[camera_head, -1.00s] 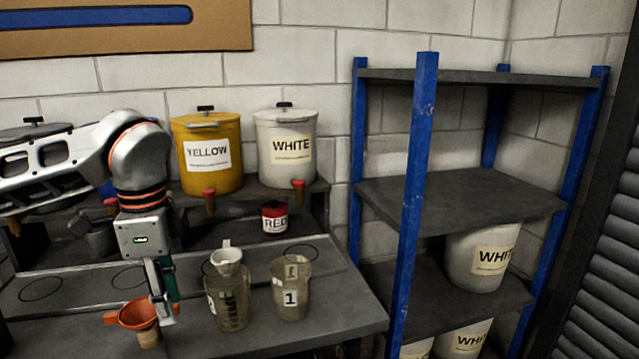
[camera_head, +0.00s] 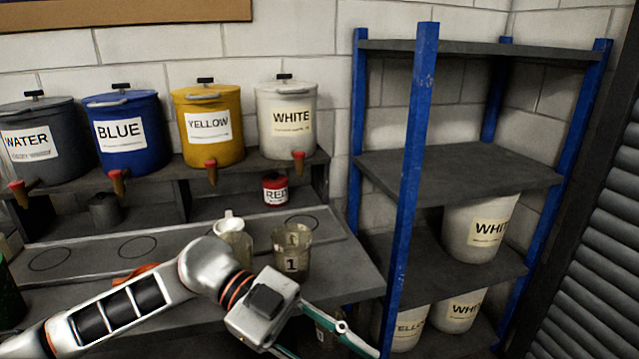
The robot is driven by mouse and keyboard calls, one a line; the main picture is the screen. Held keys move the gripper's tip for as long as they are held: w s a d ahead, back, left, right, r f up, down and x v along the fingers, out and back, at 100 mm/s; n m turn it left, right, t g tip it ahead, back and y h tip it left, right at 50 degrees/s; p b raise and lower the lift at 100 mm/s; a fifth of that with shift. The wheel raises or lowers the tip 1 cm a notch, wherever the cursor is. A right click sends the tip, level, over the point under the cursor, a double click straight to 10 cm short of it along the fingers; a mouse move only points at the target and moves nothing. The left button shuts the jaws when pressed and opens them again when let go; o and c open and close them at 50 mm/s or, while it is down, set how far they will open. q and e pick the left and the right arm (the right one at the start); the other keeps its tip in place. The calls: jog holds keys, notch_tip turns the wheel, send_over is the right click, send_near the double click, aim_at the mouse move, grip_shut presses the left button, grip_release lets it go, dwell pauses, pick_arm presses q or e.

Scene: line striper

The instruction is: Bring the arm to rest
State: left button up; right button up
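My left arm (camera_head: 120,310) comes in from the lower left and reaches across the front of the bench. Its gripper (camera_head: 325,352) is at the bottom edge, off the bench's front right, with its fingers spread apart. I see nothing held between them, though the lower part is cut off by the frame. My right gripper is not in view.
A clear jug marked 1 (camera_head: 292,250) and a jug with a white funnel (camera_head: 228,222) stand close behind the arm. An orange funnel (camera_head: 138,273) is mostly hidden by it. A blue-post shelf rack (camera_head: 412,190) stands at right.

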pick_arm(q)
jog(key=w+d+r+n+t+h, duration=0.1)
jog(key=w+d+r+t+h, duration=0.2)
jog(key=h, duration=0.4)
jog(key=w+a+n+t+h, duration=0.25)
jog(key=w+n+t, duration=0.35)
jog(key=t, duration=0.4)
jog(key=w+a+f+n+t+y, duration=0.2)
jog(key=a+f+n+t+y, duration=0.3)
jog(key=f+n, duration=0.15)
jog(key=w+a+f+n+t+y, duration=0.3)
jog(key=a+f+n+t+y, duration=0.25)
jog(key=f, duration=0.25)
jog(key=s+a+f+n+g+y, duration=0.1)
jog(key=s+a+f+g+y, duration=0.1)
jog(key=f, duration=0.7)
jog(key=s+a+f+n+g+y, duration=0.1)
jog(key=s+a+f+g+y, duration=0.1)
jog(key=s+a+f+y, duration=0.2)
jog(key=s+a+f+n+g+y, duration=0.1)
jog(key=s+a+f+g+y, duration=0.1)
jog(key=s+a+f, duration=0.6)
notch_tip(320, 180, down, 6)
jog(key=shift+s+f+n+y, duration=0.15)
jog(key=shift+s+n+y, duration=0.15)
jog(key=shift+s+y, duration=0.5)
jog(key=shift+s, duration=0.1)
